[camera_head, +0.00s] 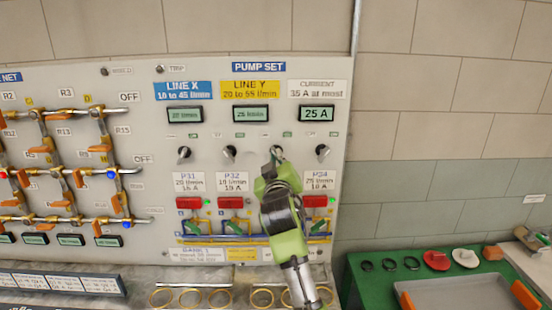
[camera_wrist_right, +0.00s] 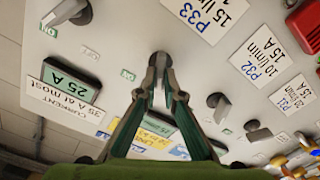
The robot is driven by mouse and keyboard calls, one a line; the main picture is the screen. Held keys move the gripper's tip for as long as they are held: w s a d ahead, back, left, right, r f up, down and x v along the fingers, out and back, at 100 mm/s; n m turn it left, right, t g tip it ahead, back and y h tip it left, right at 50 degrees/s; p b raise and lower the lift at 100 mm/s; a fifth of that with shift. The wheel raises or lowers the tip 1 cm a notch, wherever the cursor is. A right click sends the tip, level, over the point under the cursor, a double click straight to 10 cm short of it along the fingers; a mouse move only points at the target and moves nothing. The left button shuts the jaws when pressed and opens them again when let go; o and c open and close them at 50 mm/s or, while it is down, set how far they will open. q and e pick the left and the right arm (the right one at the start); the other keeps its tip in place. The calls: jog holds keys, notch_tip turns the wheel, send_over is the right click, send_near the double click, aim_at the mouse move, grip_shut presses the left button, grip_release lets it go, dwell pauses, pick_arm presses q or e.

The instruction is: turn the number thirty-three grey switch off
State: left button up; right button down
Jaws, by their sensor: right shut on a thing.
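The number thirty-three switch, a grey knob (camera_wrist_right: 158,60), sits on the panel beside the P33 label (camera_wrist_right: 205,17) in the right wrist view. My right gripper (camera_wrist_right: 160,80) is shut on this knob, with a finger on each side. In the head view my right gripper (camera_head: 278,160) covers most of the knob and hides the P33 label. A small green ON label (camera_wrist_right: 128,74) shows beside the knob. The knob's exact angle is hard to tell. My left gripper is not in view.
Similar grey knobs for P31 (camera_head: 184,153), P32 (camera_head: 230,153) and P34 (camera_head: 321,150) stand in the same row. Red switches (camera_head: 189,203) lie below. A display (camera_head: 316,113) reads 25 A. A green table (camera_head: 365,290) stands at the right.

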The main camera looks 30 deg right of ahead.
jog(key=shift+d+r, duration=0.1)
jog(key=shift+r, duration=0.15)
jog(key=c, duration=2.2)
grip_release()
jog(key=shift+o, duration=0.2)
jog(key=shift+w+d+f, duration=0.15)
jog(key=shift+w+f, duration=0.15)
jog(key=shift+f, duration=0.05)
jog(key=v, duration=1.2)
jog(key=shift+f, duration=0.1)
